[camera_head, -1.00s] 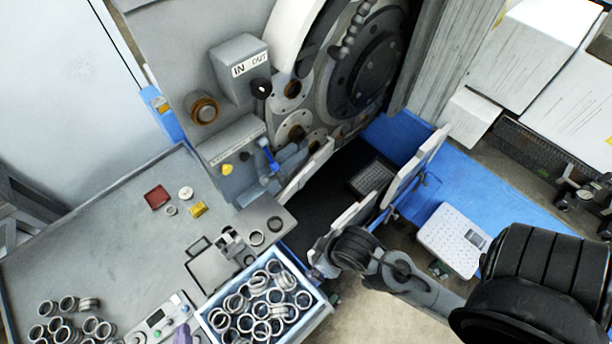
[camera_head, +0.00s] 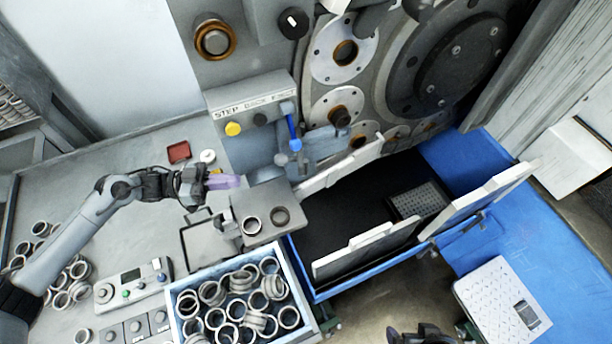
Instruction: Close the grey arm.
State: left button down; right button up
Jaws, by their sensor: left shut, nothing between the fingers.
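A grey arm-like part (camera_head: 322,142) sits on the grinder front beside a blue handle (camera_head: 294,132); I take it to be the grey arm. It slants from a dark knob at the upper right down to the left. Whether it is open or closed is unclear. My left gripper (camera_head: 226,181) has pale purple fingertips. It is shut and empty, left of and below the grey arm, pointing right towards it with a gap between. My right gripper's fingers are not in view; only a dark piece of what looks like my right arm shows at the bottom edge.
A blue-edged bin (camera_head: 176,306) of metal rings stands at the bottom centre, near a control box (camera_head: 132,285). White upright panels (camera_head: 365,252) stand around the dark trough on the right.

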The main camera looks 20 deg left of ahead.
pick_arm(q)
jog(key=w+r+p+x, duration=0.1)
jog(key=p+x, duration=0.1)
jog(key=x, duration=1.1)
jog(key=shift+w, duration=0.3)
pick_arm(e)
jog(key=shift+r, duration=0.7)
pick_arm(q)
jog(key=shift+d+r, duration=0.1)
jog(key=shift+d, duration=0.05)
